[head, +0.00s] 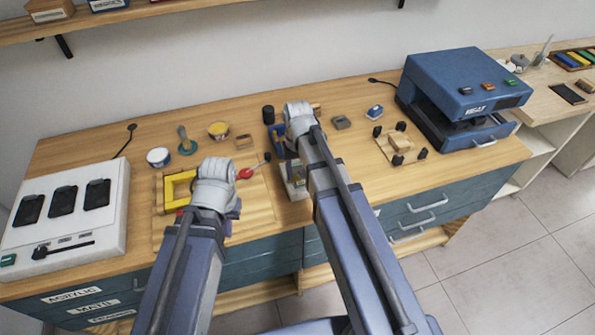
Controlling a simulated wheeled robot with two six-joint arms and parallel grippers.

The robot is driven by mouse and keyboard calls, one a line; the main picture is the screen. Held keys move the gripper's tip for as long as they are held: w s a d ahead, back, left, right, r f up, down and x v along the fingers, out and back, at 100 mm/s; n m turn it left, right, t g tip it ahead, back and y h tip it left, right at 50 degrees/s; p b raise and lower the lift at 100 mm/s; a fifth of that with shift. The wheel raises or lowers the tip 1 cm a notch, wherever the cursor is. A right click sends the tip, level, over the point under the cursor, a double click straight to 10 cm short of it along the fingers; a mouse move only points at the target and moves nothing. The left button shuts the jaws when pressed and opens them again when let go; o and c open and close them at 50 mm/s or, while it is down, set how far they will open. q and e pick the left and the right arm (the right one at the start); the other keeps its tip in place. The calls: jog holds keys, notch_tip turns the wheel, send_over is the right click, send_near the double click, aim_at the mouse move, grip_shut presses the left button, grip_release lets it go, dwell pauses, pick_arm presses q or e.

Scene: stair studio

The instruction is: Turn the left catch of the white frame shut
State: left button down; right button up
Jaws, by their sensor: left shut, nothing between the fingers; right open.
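I cannot clearly make out a white frame or its left catch in the head view. A yellow frame (171,189) lies on a wooden board (258,212), its right side hidden by my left gripper. My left gripper (214,172) is over the right end of the yellow frame. It is shut and empty; its fingertips are mostly hidden. My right gripper (298,113) is open, further back and to the right. A small pale block (296,187) sits below my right arm and is partly covered by it.
A white case (112,225) with three dark pads stands at the left. A red-handled tool (245,173) lies right beside my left gripper. A blue heat press (455,75) and a board with black corner pieces (385,150) stand at the right. Small pots line the back.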

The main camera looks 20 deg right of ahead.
aim_at(297, 176)
notch_tip(297, 176, up, 8)
jog(key=p, duration=0.8)
jog(key=shift+f, duration=0.1)
jog(key=shift+s+a, duration=0.15)
jog(key=shift+a, duration=0.05)
jog(key=s+a+f+n+h+b, duration=0.1)
jog(key=s+a+n, duration=0.3)
jog(key=s+a, duration=0.6)
jog(key=s+b, duration=0.1)
jog(key=s, duration=0.2)
jog(key=shift+s+a+f, duration=0.2)
jog(key=shift+s+f, duration=0.1)
